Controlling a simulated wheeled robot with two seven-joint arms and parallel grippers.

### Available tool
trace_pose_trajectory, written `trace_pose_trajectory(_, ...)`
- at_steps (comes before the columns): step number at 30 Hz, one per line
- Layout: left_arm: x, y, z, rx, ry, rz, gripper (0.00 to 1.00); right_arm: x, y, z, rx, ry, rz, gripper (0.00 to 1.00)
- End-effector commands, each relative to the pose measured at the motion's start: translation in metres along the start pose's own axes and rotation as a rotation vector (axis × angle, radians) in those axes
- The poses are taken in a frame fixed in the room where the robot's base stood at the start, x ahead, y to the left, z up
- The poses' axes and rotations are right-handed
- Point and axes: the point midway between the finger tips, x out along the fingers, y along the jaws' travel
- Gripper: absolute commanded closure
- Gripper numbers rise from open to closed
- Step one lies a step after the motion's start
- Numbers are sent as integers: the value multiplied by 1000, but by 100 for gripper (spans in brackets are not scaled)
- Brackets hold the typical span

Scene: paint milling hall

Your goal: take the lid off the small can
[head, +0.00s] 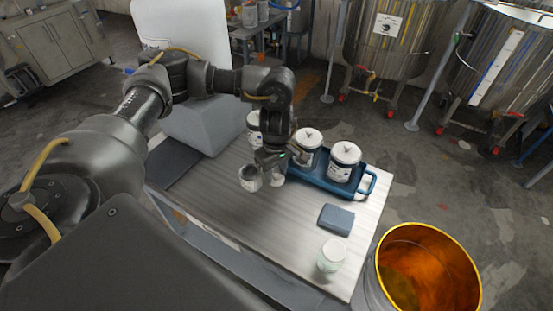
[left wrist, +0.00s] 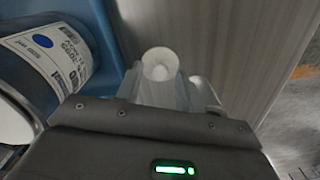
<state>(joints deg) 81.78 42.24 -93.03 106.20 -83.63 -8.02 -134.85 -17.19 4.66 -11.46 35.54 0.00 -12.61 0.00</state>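A small light can (head: 250,180) with a dark grey top stands on the near left part of the bench. I cannot tell whether that top is a lid or the inside. My left gripper (head: 272,160) is low over the bench, just right of and behind this can. A small white object (head: 278,179) shows below the gripper. A pale piece with a round knob-like end (left wrist: 160,66) shows beyond the gripper body in the left wrist view; I cannot tell whether it is held. The fingers are not clear. My right gripper is not in view.
Large white-lidded cans (head: 345,155) stand on a blue tray (head: 318,183) to the right of my gripper. A blue-grey block (head: 337,219) and a pale jar (head: 331,256) stand nearer. An orange-lined drum (head: 428,270) is beside the bench (head: 282,230), whose front middle is clear.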

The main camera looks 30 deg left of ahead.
Motion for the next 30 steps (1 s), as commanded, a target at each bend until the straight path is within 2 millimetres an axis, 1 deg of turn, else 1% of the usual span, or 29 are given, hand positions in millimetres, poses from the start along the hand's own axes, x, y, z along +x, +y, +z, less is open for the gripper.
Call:
trace_pose_trajectory(5, -31, 2, -1, 2, 3, 9, 62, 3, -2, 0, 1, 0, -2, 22)
trace_pose_trajectory(12, -80, 2, -1, 2, 3, 7, 62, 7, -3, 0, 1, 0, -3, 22)
trace_pose_trajectory(16, -100, 1, 0, 1, 2, 6, 62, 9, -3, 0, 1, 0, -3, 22)
trace_pose_trajectory(18, -108, 1, 0, 1, 2, 5, 62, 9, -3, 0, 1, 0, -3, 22)
trace_pose_trajectory(22, -116, 1, 0, 1, 1, 4, 62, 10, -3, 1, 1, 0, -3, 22)
trace_pose_trajectory(30, -118, 0, 0, 1, 0, 2, 62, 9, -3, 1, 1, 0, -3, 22)
